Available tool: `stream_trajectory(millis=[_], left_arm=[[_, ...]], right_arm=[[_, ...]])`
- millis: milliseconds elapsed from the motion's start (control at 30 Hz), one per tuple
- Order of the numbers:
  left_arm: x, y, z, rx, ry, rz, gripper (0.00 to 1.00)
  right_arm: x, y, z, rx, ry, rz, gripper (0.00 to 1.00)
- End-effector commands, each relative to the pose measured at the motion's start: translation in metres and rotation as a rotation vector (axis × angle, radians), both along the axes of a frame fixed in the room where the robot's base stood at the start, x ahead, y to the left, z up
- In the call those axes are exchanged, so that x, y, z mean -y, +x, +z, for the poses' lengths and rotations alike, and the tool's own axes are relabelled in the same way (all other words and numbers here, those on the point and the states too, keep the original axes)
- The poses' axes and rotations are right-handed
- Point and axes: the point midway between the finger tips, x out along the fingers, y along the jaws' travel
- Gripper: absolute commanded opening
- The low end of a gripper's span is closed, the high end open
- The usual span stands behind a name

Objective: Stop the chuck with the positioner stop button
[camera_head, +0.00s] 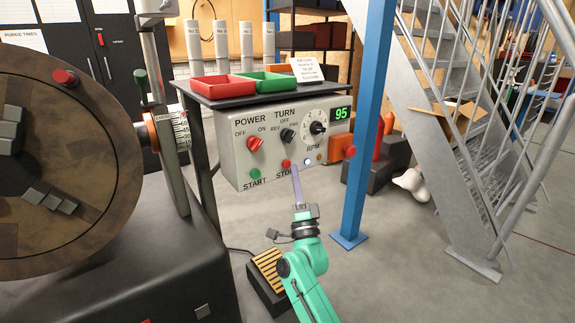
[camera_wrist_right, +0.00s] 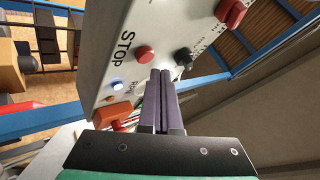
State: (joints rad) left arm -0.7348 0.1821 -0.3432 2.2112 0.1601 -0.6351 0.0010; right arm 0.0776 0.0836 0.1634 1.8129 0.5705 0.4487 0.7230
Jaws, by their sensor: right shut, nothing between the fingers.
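The grey positioner box (camera_head: 239,155) stands under a small table, with POWER, TURN and RPM controls and a green display reading 95. Its red stop button (camera_head: 286,163) is on the lower front, right of the green start button (camera_head: 255,174). In the right wrist view the stop button (camera_wrist_right: 145,53) is beside the word STOP. My right gripper (camera_head: 295,170) is shut and empty, its tips close to the stop button; I cannot tell whether they touch. In the wrist view the tips (camera_wrist_right: 160,74) appear just below the button. The chuck (camera_head: 95,215) is the large brown disc at left. My left gripper is not in view.
Red and green trays (camera_head: 222,86) sit on the table above the box. A blue post (camera_head: 366,120) and metal stairs (camera_head: 455,130) stand to the right. A foot pedal (camera_head: 268,275) lies on the floor beside my right arm. An orange block (camera_head: 341,148) is at the box's right end.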

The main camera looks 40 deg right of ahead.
Motion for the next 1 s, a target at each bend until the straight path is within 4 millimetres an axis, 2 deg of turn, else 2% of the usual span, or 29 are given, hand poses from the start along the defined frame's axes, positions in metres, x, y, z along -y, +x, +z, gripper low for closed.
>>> stream_trajectory(millis=[433, 1000], left_arm=[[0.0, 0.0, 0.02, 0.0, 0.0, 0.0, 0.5], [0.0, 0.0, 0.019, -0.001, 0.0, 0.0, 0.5]], right_arm=[[-0.001, -0.043, 0.002, -0.002, 0.0, -0.001, 0.0], [-0.002, -0.046, 0.0, -0.005, -0.002, 0.001, 0.0]])
